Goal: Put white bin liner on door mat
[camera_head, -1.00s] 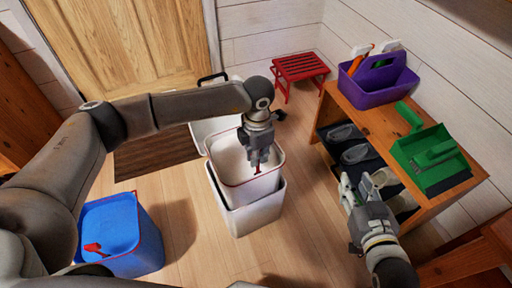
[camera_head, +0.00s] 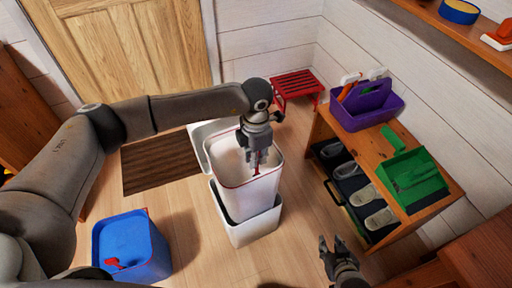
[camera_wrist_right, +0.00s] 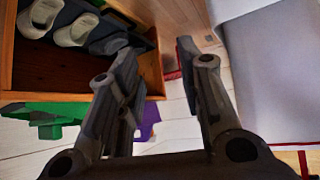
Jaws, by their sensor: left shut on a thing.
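The white bin liner (camera_head: 248,202) is a tall white bucket with a thin red rim. The brown ribbed door mat (camera_head: 160,163) lies on the floor to the left, in front of the door. My right gripper (camera_head: 334,248) is open and empty, low in front of the shelf. It also shows in the right wrist view (camera_wrist_right: 155,58), with a white bin surface (camera_wrist_right: 275,75) at right.
A blue bin (camera_head: 130,245) stands at the lower left, near the mat. A wooden shelf (camera_head: 385,165) with slippers, a purple caddy (camera_head: 366,106) and a green dustpan (camera_head: 410,180) is at the right. A red stool (camera_head: 297,85) stands behind. The mat is bare.

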